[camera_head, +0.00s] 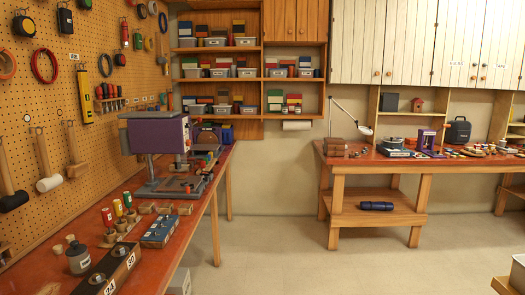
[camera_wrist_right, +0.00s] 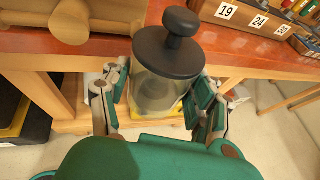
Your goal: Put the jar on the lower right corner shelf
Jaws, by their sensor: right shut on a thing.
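The jar (camera_wrist_right: 168,54) has a clear body and a dark lid with a round knob. It shows upright in the right wrist view. My right gripper (camera_wrist_right: 158,88) is shut around the jar's body, with green-and-grey fingers on both sides. The jar is beside the front edge of a red-topped bench, and the floor shows below. The head view shows neither the jar nor my grippers. At the far right of the head view, wooden corner shelving is cut by the picture edge; a lower board (camera_head: 515,190) is partly visible.
A red workbench (camera_head: 60,250) with a purple drill press (camera_head: 155,135) runs along the pegboard at left. Another bench (camera_head: 340,160) stands at the back right, a blue roll (camera_head: 376,206) on its lower shelf. The middle floor (camera_head: 290,255) is clear.

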